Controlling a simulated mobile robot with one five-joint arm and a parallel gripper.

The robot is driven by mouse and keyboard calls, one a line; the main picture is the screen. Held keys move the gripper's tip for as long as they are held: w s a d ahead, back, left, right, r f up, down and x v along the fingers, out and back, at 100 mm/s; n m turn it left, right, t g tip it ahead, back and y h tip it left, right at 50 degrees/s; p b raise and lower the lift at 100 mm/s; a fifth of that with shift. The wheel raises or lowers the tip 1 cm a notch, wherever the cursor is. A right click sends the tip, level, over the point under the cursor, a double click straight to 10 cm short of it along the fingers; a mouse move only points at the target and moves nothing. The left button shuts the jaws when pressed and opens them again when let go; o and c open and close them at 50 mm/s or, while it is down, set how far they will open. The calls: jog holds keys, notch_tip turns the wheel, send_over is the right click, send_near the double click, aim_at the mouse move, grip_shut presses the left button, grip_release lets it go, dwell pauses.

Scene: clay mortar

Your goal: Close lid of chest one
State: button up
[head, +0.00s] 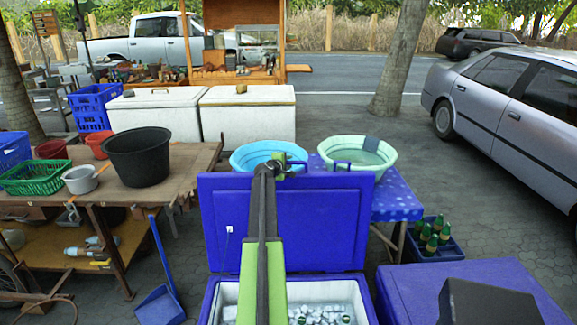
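A blue chest (209,303) stands open at the bottom centre, with ice and some green bottle tops inside. Its blue lid (325,228) is raised about upright, with its broad face towards me. No label shows which chest is chest one. My green and black arm reaches forward over the chest and hides part of the lid and the inside. My gripper (272,166) is at the lid's top edge, in front of the light blue basin. It is small and dark; I cannot tell whether it touches the lid or whether its fingers are open.
A second blue chest (410,285), shut, stands close at right. Behind the lid, a light blue basin (247,158) and a pale green basin (340,146) are by a blue table (396,199). A wooden table (150,183) with tubs is at left. Open paving lies further right.

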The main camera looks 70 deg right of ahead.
jog(key=shift+d, duration=0.15)
grip_shut()
dwell(1.3)
